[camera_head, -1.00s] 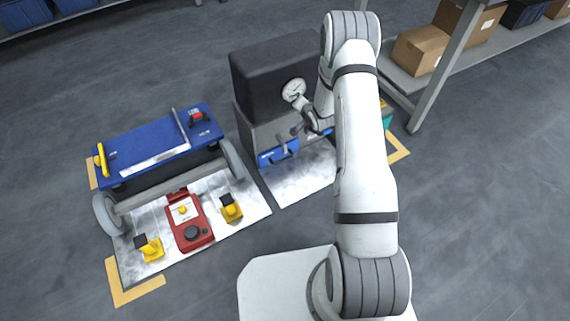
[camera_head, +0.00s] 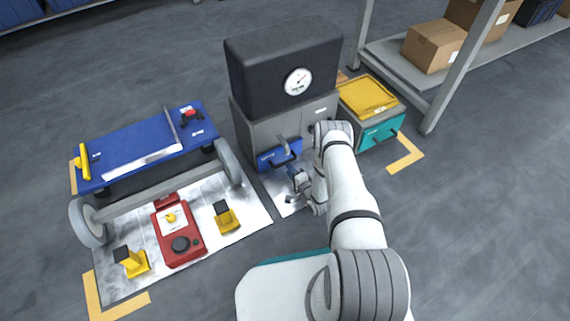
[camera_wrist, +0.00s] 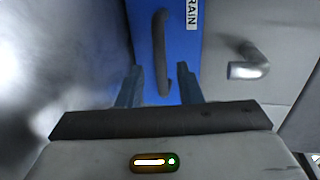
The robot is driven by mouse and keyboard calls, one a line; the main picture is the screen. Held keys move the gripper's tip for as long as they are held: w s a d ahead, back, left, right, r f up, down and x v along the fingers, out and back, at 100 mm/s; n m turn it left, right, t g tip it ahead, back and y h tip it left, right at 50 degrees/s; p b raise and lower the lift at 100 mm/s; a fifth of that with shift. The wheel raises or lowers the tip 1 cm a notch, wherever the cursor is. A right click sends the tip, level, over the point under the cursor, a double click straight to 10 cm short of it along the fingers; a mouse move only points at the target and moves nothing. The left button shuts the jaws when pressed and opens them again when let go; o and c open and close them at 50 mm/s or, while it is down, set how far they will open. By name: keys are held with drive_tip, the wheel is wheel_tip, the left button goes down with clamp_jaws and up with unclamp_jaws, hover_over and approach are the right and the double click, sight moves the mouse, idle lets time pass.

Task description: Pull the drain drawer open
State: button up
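The drain drawer (camera_head: 268,160) has a blue front, low on the grey cabinet with the black top. In the wrist view its blue front (camera_wrist: 183,45) carries a white label ending in "RAIN" and a dark bar handle (camera_wrist: 160,45). My gripper (camera_head: 296,182) is low in front of the drawer. In the wrist view my gripper (camera_wrist: 160,83) is open, with one finger on each side of the handle's near end. A gap shows between each finger and the handle. I cannot tell whether the drawer is fully closed.
A grey metal lever (camera_wrist: 248,68) sticks out beside the drawer front. A teal box with a yellow lid (camera_head: 368,97) stands right of the cabinet. A blue cart (camera_head: 140,145), a red device (camera_head: 179,233) and yellow blocks (camera_head: 227,217) are left. A shelf leg (camera_head: 452,80) stands right.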

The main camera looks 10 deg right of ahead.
drive_tip(key=x, duration=0.1)
drive_tip(key=b+x, duration=0.1)
drive_tip(key=x, duration=0.2)
drive_tip(key=shift+w+d+f+b, duration=0.15)
drive_tip(key=shift+d+f+b, duration=0.15)
drive_tip(key=shift+b, duration=0.1)
drive_tip(key=shift+w+a+r, duration=0.1)
drive_tip(key=shift+w+a, duration=0.05)
drive_tip(key=shift+w, duration=0.6)
drive_tip(key=shift+c, duration=0.3)
clamp_jaws()
